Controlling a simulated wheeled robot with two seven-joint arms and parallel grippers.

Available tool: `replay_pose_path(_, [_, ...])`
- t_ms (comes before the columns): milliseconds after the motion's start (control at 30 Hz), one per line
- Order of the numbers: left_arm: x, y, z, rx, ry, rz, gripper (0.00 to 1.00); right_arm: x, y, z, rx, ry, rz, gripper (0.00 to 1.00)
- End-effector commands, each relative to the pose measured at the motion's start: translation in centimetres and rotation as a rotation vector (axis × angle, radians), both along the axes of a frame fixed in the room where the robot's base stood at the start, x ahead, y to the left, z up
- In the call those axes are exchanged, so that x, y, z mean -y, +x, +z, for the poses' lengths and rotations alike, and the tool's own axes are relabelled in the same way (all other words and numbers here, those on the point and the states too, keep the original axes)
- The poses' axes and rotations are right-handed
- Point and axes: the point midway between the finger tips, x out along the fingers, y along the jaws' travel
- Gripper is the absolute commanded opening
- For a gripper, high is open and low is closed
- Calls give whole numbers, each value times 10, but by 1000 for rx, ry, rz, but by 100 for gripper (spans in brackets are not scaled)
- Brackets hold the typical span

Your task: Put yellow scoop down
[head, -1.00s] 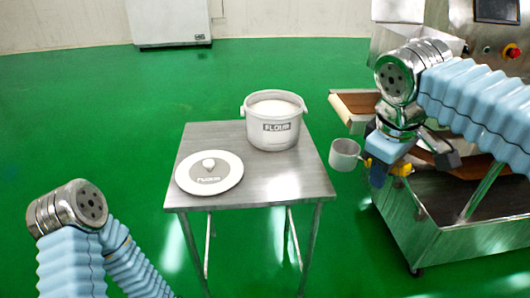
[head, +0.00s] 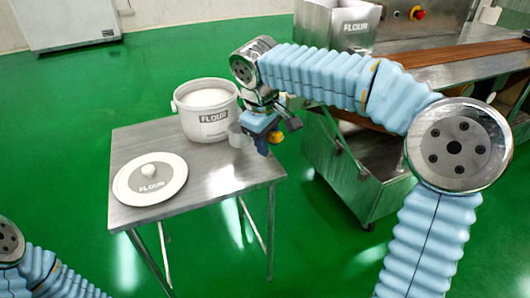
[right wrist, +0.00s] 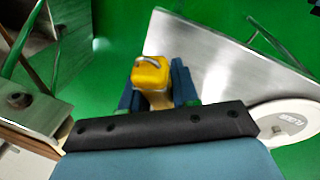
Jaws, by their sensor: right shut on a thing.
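The yellow scoop shows as a pale cup (head: 238,136) and a yellow handle (head: 276,137) in the head view. My right gripper (head: 264,142) is shut on the scoop's handle, just right of the flour tub (head: 207,110), over the table's right edge. In the right wrist view the yellow handle (right wrist: 150,75) sits between the blue fingers of my right gripper (right wrist: 155,88); the cup is hidden there. I cannot tell whether the scoop touches the table. My left gripper is out of view; only its arm shows at lower left.
The metal table (head: 215,178) has free room at its front right. A round white flour lid (head: 150,180) lies at its left; it also shows in the right wrist view (right wrist: 285,122). A steel machine (head: 350,165) stands to the right, with green floor between.

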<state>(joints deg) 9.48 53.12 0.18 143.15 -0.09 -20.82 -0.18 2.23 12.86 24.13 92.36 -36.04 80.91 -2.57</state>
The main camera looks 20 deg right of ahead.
Motion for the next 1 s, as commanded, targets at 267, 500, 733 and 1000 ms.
replay_pose_path(267, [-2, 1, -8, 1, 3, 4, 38, -2, 6, -37, -1, 1, 1, 0])
replay_pose_path(500, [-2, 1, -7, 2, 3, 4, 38, -2, 6, -38, 1, 0, 0, 0])
replay_pose_path(733, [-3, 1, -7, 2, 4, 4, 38, -2, 6, -40, -1, 1, 0, 53])
replay_pose_path(1000, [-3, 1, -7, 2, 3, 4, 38, -2, 6, -39, -1, 1, 0, 55])
